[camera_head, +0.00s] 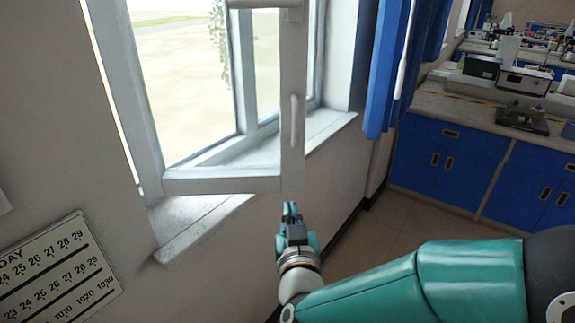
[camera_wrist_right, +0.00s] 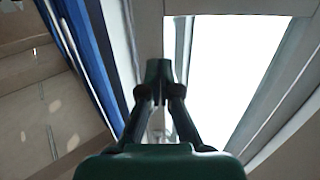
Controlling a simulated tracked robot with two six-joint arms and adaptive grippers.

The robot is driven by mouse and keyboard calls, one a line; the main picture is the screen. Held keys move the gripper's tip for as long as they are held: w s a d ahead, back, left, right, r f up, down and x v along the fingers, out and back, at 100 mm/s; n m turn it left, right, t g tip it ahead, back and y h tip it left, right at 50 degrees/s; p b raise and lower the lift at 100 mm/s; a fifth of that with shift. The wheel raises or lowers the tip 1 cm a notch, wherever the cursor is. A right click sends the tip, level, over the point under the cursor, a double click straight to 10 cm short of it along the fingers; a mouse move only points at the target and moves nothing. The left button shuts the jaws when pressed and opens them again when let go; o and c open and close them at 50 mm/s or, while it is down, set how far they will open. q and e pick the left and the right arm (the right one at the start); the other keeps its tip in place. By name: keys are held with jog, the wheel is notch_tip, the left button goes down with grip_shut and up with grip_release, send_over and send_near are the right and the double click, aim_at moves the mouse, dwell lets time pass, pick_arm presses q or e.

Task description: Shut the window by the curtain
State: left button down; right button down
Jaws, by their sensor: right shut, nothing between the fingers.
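The window (camera_head: 222,182) is a white-framed sash standing swung open into the room, its free edge out over the sill. A white upright handle (camera_head: 294,122) is on the free edge of the sash. The blue curtain (camera_head: 388,70) hangs just right of the window; it also shows at the left in the right wrist view (camera_wrist_right: 88,60). My right gripper (camera_head: 290,208) is shut and empty, just below the lower free corner of the sash. In the right wrist view its closed fingers (camera_wrist_right: 159,72) point toward the window frame. I cannot tell whether they touch it. My left gripper is not in view.
A grey sill (camera_head: 200,222) runs under the window. A wall calendar (camera_head: 60,272) hangs at the lower left. Blue cabinets (camera_head: 440,160) with a counter and lab devices (camera_head: 525,80) stand at the right. The floor between wall and cabinets is clear.

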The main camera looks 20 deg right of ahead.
jog(key=r, duration=0.2)
jog(key=p, duration=0.4)
send_near(287, 162)
jog(key=shift+h, duration=0.3)
jog(key=x, duration=0.5)
jog(key=shift+w, duration=0.4)
jog(key=shift+w+d+f+p, duration=0.1)
jog(key=shift+w+d+p, duration=0.1)
jog(key=shift+w+p, duration=0.3)
jog(key=shift+w, duration=0.25)
jog(key=shift+a, duration=0.1)
